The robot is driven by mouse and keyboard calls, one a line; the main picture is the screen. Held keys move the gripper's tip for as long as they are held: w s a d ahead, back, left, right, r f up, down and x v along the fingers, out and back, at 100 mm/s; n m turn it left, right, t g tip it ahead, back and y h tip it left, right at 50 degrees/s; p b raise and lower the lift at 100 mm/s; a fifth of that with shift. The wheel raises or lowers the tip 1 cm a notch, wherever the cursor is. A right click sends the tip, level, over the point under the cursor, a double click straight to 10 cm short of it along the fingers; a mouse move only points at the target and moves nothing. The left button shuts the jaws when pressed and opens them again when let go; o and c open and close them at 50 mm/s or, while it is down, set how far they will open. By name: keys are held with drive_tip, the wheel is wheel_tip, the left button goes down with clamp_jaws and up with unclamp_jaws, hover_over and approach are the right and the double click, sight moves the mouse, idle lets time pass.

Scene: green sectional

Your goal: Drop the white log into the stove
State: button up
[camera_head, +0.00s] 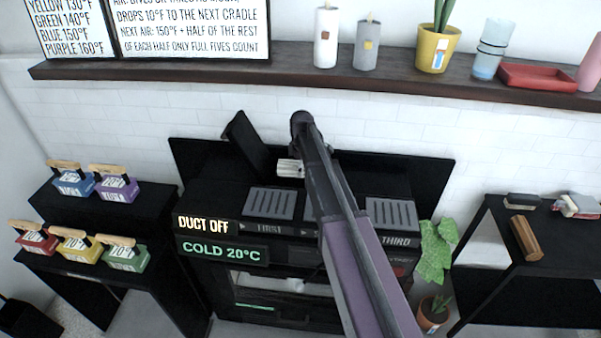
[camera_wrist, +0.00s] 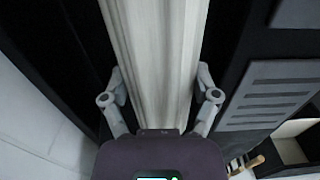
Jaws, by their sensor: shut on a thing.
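The white log (camera_wrist: 155,40) is pale and ridged and lies between the two grey fingers of my gripper (camera_wrist: 160,85) in the wrist view. The fingers are shut on its sides. In the head view a short piece of the white log (camera_head: 289,168) shows beside my arm, above the back of the stove's top; my arm hides the rest of it and my gripper. The black stove (camera_head: 208,192) stands in the middle against the wall. A dark flap (camera_head: 246,143) stands tilted up at its back left. The opening beside it cannot be seen clearly.
Grates (camera_head: 270,204) lie along the stove top, with signs reading "DUCT OFF" and "COLD 20°C" in front. Coloured handled blocks (camera_head: 72,185) stand on black steps at left. A brown log (camera_head: 526,238) lies on the right table. A shelf (camera_head: 200,72) with candles runs above.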

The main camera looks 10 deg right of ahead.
drive_tip(key=shift+w+d+f+b, duration=0.2)
drive_tip(key=shift+w, duration=0.4)
drive_tip(key=shift+w+d+f+b, duration=0.15)
drive_tip(key=shift+w+d+f, duration=0.05)
drive_tip(key=shift+w, duration=0.35)
drive_tip(key=shift+w+f, duration=0.15)
drive_tip(key=shift+f, duration=0.15)
wheel_tip(320, 180, down, 4)
drive_tip(key=b, duration=0.4)
drive_tip(key=shift+r, duration=0.25)
drive_tip(key=o, duration=1.2)
drive_tip(key=shift+c, duration=0.2)
